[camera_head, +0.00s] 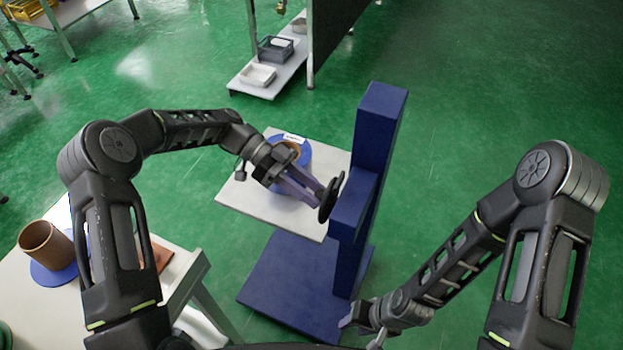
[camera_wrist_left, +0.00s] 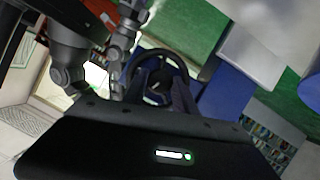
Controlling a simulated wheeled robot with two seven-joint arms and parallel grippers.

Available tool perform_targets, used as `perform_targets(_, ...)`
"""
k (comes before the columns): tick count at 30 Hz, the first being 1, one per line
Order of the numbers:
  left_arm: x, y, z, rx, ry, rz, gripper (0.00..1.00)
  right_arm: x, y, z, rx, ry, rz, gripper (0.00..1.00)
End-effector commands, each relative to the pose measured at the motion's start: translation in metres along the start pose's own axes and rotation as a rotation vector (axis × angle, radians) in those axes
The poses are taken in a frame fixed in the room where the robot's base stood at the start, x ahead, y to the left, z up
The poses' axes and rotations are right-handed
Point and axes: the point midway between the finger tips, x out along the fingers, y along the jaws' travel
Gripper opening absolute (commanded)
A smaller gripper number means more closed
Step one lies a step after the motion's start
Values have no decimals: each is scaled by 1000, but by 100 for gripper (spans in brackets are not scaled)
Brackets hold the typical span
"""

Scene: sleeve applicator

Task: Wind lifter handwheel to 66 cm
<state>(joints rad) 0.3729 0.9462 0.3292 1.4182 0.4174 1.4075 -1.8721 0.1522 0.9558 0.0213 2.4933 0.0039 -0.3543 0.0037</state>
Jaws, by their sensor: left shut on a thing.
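The blue lifter (camera_head: 382,125) stands on the green floor with a broad base and a pale grey platform (camera_head: 240,195). Its black handwheel (camera_head: 331,200) is mounted on the side of the column facing left. In the left wrist view the handwheel's dark rim (camera_wrist_left: 166,52) shows beyond the fingers. My left gripper (camera_head: 318,192) reaches over the platform and is shut at the handwheel; in the left wrist view its fingers (camera_wrist_left: 159,84) meet the wheel near its middle. The exact contact is partly hidden. My right gripper (camera_head: 358,333) is low in front of the lifter base, empty, its fingers apart.
A blue disc with a brown core (camera_head: 304,153) rests on the platform, partly behind my left gripper. A pale table (camera_head: 20,295) at the left holds a brown tube (camera_head: 45,245) on a blue disc. A shelf with trays (camera_head: 277,48) stands at the back. The right floor is clear.

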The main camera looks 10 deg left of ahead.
Motion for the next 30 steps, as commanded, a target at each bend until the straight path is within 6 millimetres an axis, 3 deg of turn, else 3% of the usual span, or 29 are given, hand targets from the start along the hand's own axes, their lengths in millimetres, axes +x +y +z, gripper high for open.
perform_targets(14, 0, -1, 0, -25, 1, 8, 0, -6, -1, 1, 3, -3, 3, 36)
perform_targets(15, 0, -1, 0, -25, 1, 8, 35, -6, -2, 1, 3, -3, 3, 36)
perform_targets(23, 0, -1, 0, -24, 1, 9, 55, -6, -2, 1, 3, -3, 3, 36)
perform_targets(30, 0, -1, 0, -24, 0, 9, 55, -6, -2, 1, 2, -3, 3, 36)
